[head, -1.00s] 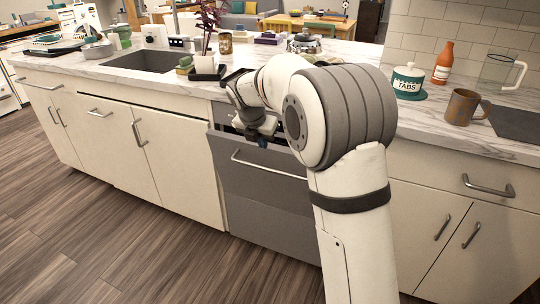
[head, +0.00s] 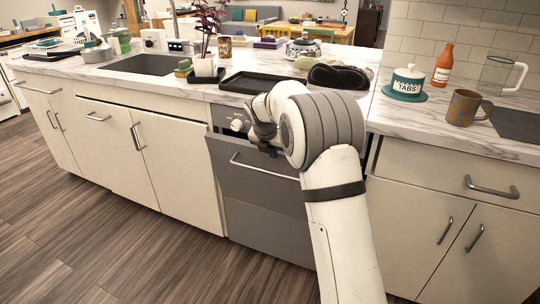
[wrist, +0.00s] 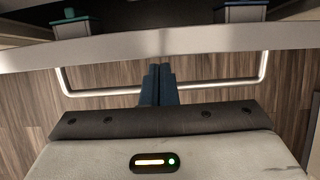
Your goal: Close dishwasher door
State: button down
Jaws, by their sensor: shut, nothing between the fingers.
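The dishwasher door (head: 245,195) is a grey panel below the countertop, with a long bar handle (head: 265,167). Its top edge stands out a little from the front, so the door is slightly ajar. My gripper (head: 270,151) is at the top of the door, partly hidden by my arm. In the wrist view, my gripper (wrist: 158,72) has its blue fingers together and empty. They overlap the middle of the bar handle (wrist: 110,92), close to the door's top edge (wrist: 220,45); contact cannot be told.
The marble countertop (head: 150,83) overhangs just above the door. A black tray (head: 262,84) lies on it. White cabinets (head: 175,170) flank the dishwasher on the left, with more on the right (head: 440,205). The wooden floor (head: 90,240) is clear in front.

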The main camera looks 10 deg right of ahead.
jog(key=w+p, duration=0.1)
jog(key=p, duration=0.1)
jog(key=w+d+r+p, duration=0.1)
jog(key=p, duration=0.1)
jog(key=shift+w+d, duration=0.15)
jog(key=shift+w, duration=0.2)
jog(key=shift+w+d+p, duration=0.3)
jog(key=shift+w+p, duration=0.1)
jog(key=shift+w, duration=0.05)
jog(key=shift+f, duration=0.1)
